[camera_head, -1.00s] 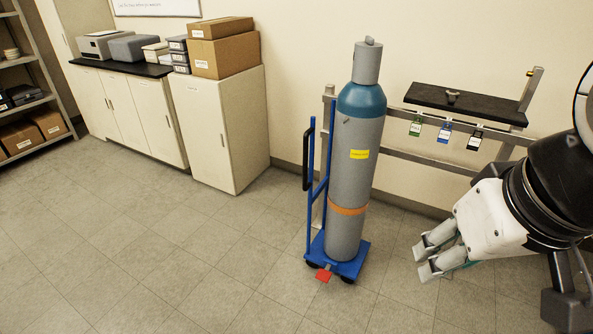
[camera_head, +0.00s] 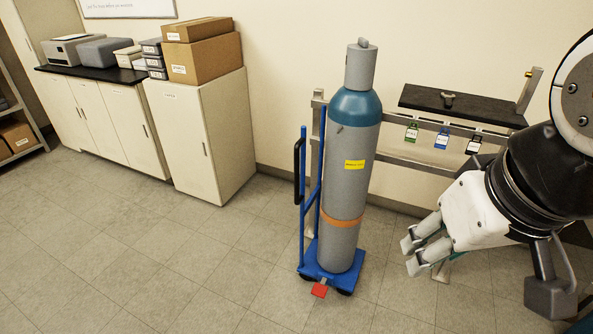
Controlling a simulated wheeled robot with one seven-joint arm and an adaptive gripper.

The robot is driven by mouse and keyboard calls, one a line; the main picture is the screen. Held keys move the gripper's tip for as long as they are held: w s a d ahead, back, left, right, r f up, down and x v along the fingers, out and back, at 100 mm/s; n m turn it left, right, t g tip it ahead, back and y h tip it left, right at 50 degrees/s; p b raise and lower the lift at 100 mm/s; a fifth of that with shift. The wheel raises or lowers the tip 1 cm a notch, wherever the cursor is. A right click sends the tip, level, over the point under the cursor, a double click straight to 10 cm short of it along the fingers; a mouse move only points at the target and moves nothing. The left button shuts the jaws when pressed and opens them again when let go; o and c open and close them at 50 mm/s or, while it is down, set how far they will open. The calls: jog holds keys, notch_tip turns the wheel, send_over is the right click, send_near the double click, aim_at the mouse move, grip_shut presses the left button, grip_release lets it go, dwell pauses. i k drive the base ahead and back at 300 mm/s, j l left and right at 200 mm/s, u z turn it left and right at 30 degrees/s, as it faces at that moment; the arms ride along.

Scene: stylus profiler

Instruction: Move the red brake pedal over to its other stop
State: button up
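The red brake pedal (camera_head: 319,290) sticks out low at the front of a blue cylinder trolley (camera_head: 346,276), just above the floor. The trolley carries an upright grey gas cylinder (camera_head: 345,200) with a blue-green shoulder and an orange band. I cannot tell which stop the pedal rests at. My gripper (camera_head: 408,256) is to the right of the trolley, higher than the pedal and apart from it. Its two grey fingers point left and down with a gap between them, and nothing shows between them.
A wall rail with a black shelf (camera_head: 462,104) and hanging tags (camera_head: 442,139) stands behind the cylinder. Cream cabinets (camera_head: 203,135) with boxes (camera_head: 203,57) line the wall at left. The floor (camera_head: 130,270) left of and in front of the trolley is clear.

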aim_at(320, 290)
jog(key=i, duration=0.4)
jog(key=i+l+u, duration=0.15)
jog(key=l, duration=0.25)
jog(key=k+l+u, duration=0.35)
jog(key=k+l, duration=0.2)
jog(key=l, duration=0.2)
